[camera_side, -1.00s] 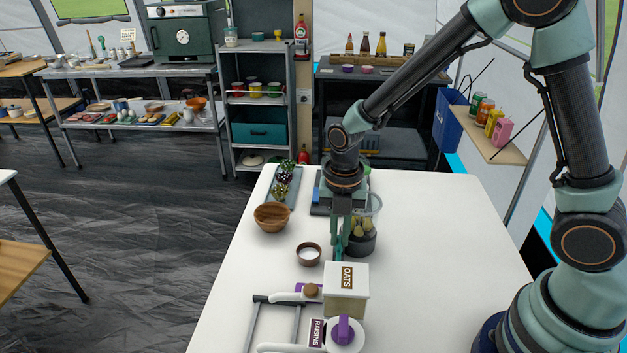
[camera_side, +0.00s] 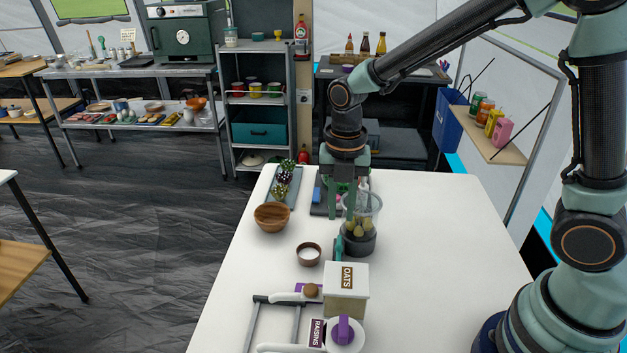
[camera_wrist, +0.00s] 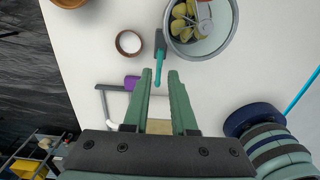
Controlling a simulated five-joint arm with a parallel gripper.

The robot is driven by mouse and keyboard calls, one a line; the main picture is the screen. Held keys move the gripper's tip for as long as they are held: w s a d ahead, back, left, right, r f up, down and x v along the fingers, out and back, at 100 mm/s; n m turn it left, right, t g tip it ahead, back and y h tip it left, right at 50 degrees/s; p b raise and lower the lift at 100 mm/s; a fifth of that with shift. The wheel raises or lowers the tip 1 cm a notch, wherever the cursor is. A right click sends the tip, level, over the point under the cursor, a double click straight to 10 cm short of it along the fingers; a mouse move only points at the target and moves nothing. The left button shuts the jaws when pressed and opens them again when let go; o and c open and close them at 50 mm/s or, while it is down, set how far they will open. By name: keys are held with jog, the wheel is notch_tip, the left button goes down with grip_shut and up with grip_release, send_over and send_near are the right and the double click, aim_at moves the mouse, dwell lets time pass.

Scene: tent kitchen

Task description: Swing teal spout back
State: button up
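The teal spout (camera_side: 339,250) sticks out low at the left of a clear container with a dark base (camera_side: 358,241), which holds yellowish lumps. In the wrist view the spout (camera_wrist: 159,66) has a dark upper part beside the round container (camera_wrist: 211,45), and its teal end points down the picture, toward my gripper. My gripper (camera_side: 343,214) is raised above the table, just behind and left of the container. In the wrist view my gripper (camera_wrist: 159,75) shows two green fingers apart with nothing held. The spout's end shows between the fingertips, but I cannot tell the height gap.
An oats box (camera_side: 346,290) stands in front of the container, with a raisins dispenser (camera_side: 343,333) nearer. A small brown bowl (camera_side: 309,254) and a wooden bowl (camera_side: 272,216) stand left. A tray (camera_side: 292,195) lies behind. The table's right side is clear.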

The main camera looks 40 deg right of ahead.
notch_tip(320, 180, up, 6)
jog(key=shift+f, duration=0.25)
jog(key=s+d+r+m+t, duration=0.2)
jog(key=s+d+r+m, duration=0.1)
jog(key=m, duration=1)
jog(key=s+d+r+m+t, duration=0.3)
jog(key=s+d+r+m, duration=0.1)
jog(key=m, duration=1)
jog(key=shift+s+d+t, duration=0.3)
jog(key=shift+s, duration=0.45)
